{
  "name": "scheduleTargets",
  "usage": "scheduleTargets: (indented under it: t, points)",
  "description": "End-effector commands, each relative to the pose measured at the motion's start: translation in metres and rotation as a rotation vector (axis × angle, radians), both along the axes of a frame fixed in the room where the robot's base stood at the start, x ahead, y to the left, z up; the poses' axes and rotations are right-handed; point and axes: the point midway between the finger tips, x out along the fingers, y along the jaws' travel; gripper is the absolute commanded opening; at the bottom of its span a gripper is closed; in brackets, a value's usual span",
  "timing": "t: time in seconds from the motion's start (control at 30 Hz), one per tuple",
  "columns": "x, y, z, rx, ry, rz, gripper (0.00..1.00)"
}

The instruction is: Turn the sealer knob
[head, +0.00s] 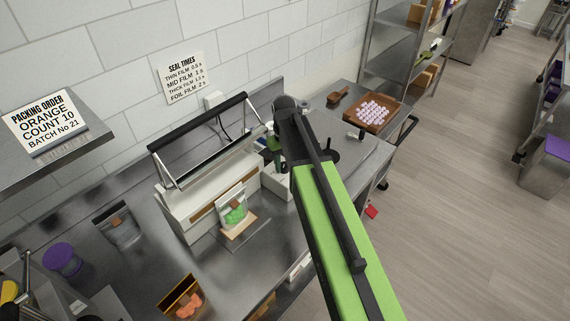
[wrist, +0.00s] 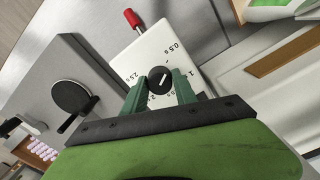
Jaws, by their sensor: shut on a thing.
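The sealer knob (wrist: 159,79) is a black round dial with a white pointer line, on a white panel (wrist: 150,50) marked with times such as 0.5s, 2s and 2.5s. My gripper (wrist: 160,86) has its two green fingers on either side of the knob, shut on it. In the head view my gripper (head: 274,146) is at the right end of the sealer (head: 190,205), and my arm hides the knob there. The sealer is a white box with its black-handled bar (head: 200,122) raised.
A pouch of green gummies (head: 235,212) stands in front of the sealer. A seal times sign (head: 184,77) is on the wall. A red-tipped lever (wrist: 131,18) is near the knob panel. A tray of pale pink pieces (head: 372,112) is at the back right.

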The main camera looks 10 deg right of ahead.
Motion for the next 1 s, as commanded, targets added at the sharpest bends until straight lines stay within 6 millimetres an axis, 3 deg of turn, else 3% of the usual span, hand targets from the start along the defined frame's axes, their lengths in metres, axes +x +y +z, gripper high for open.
scheduleTargets:
  t: [0.37, 1.0]
  points:
    - [-0.0002, -0.0004, -0.0001, 0.001, 0.000, -0.117, 0.00]
    - [-0.0004, -0.0010, -0.0002, 0.001, 0.001, -0.691, 0.00]
